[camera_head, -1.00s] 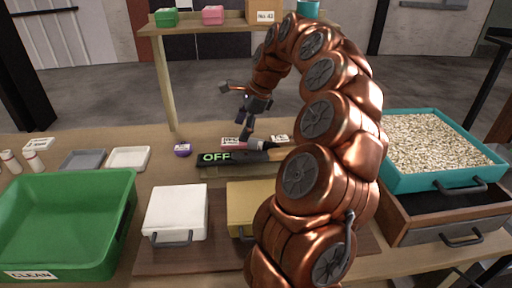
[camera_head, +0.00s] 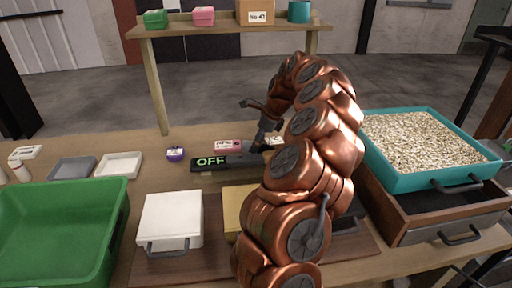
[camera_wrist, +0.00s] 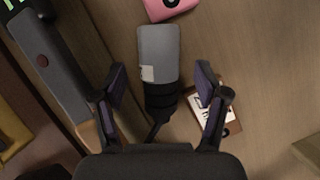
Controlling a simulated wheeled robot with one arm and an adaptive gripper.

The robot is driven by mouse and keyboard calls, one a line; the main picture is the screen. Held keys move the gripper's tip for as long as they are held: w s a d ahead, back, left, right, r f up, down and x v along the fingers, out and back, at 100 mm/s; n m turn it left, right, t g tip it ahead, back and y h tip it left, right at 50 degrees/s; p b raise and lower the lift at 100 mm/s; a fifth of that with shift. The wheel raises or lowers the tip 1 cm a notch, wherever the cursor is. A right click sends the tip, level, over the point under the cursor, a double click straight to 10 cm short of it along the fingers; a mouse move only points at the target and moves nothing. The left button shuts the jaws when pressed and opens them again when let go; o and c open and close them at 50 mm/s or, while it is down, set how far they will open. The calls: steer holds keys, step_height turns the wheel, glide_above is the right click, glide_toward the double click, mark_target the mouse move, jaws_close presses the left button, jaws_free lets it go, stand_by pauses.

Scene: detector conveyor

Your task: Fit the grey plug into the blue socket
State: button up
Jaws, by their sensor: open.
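The grey plug (camera_wrist: 158,55) lies on the wooden table in the wrist view, with a black ribbed collar and cable at its near end. My gripper (camera_wrist: 160,72) is open, one finger on each side of the plug, and no grip on it shows. In the head view my gripper (camera_head: 261,140) is low over the bench, and the plug is hidden or too small to tell. A small blue-purple piece with a white label (camera_head: 175,153), apparently the blue socket, sits left of the OFF display. It is out of the wrist view.
A pink block (camera_head: 228,145) lies beyond the plug, also at the wrist view's top (camera_wrist: 168,8). A labelled wooden block (camera_wrist: 215,108) is by the right finger. The dark OFF bar (camera_head: 205,162) lies left of the plug in the wrist view. A green bin (camera_head: 118,235) stands front left.

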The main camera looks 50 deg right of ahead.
steer(key=shift+x, duration=1.1)
steer(key=shift+c, duration=0.3)
jaws_close()
steer(key=shift+r, duration=0.15)
step_height(320, 180, up, 8)
steer(key=shift+r+b, duration=0.15)
steer(key=shift+b, duration=0.45)
steer(key=shift+r, duration=0.75)
steer(key=shift+a, duration=0.1)
